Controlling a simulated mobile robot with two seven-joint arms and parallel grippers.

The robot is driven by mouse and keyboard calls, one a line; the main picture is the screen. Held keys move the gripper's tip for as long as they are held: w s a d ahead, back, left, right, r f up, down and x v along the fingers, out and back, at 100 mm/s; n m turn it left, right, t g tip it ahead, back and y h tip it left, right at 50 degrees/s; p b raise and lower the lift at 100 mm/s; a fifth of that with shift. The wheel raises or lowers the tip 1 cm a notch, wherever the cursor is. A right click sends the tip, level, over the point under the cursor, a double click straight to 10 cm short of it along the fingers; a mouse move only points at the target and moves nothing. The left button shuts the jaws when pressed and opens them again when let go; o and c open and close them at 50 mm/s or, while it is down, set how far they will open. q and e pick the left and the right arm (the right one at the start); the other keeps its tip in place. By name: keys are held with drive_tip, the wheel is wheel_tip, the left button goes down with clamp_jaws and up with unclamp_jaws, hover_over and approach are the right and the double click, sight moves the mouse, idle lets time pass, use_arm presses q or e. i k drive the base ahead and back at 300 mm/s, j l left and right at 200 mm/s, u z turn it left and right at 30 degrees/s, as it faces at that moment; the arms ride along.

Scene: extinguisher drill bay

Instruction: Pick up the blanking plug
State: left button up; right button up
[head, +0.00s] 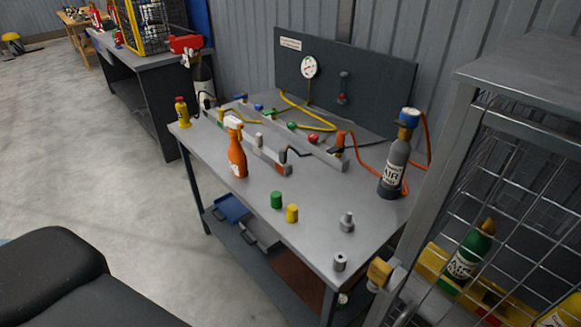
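On the grey workbench (215,160), near its front right corner, a small stepped metal piece (347,222) stands upright with a narrower top; it looks like the blanking plug, though no label confirms it. A short grey cylinder with a dark hole in its top (340,262) stands nearer the bench corner. A green cap (276,200) and a yellow cap (292,213) stand to the left, close together. Neither of my grippers shows in the head view, so nothing is seen held.
An orange spray bottle (237,158) and a grey air cylinder (394,165) stand on the bench. A manifold with hoses (290,140) runs behind. A wire cage (490,215) rises close at the right. The bench is clear around the small metal pieces.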

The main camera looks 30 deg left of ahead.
sight(259, 137)
drive_tip(key=i+j, duration=0.1)
drive_tip(key=j, duration=0.4)
drive_tip(key=i+j, duration=0.15)
drive_tip(key=j, duration=0.3)
drive_tip(key=i+j, duration=0.1)
drive_tip(key=j, duration=0.4)
drive_tip(key=i+j, duration=0.15)
drive_tip(key=j, duration=0.35)
drive_tip(key=i+j+z, duration=0.1)
drive_tip(key=j, duration=0.35)
